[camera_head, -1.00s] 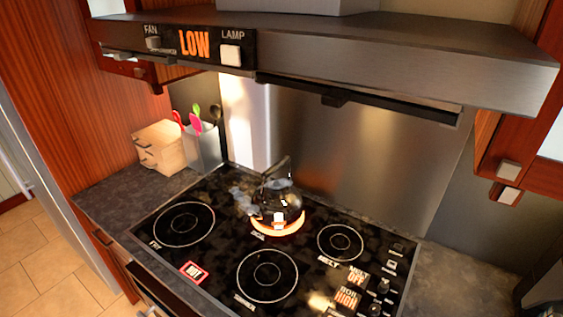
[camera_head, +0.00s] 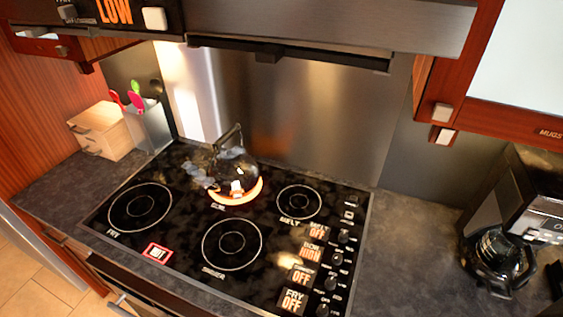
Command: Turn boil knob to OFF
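The cooktop (camera_head: 180,235) is black glass with several burner rings. Its knobs run down the right edge, each beside an orange label. The boil knob (camera_head: 336,259) appears to be the second from the top, beside a label that seems to read HIGH (camera_head: 311,252). The other labels read OFF. A dark kettle (camera_head: 236,168) stands on the back burner, which glows orange, and steam shows at its left. A red-framed HOT sign (camera_head: 157,253) is lit at the front left. Neither of my grippers is in view.
A range hood (camera_head: 330,30) hangs over the cooktop. A coffee maker (camera_head: 515,225) stands on the right counter. A utensil holder (camera_head: 151,125) and a wooden box (camera_head: 101,130) stand at the back left. The counter (camera_head: 410,250) right of the knobs is clear.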

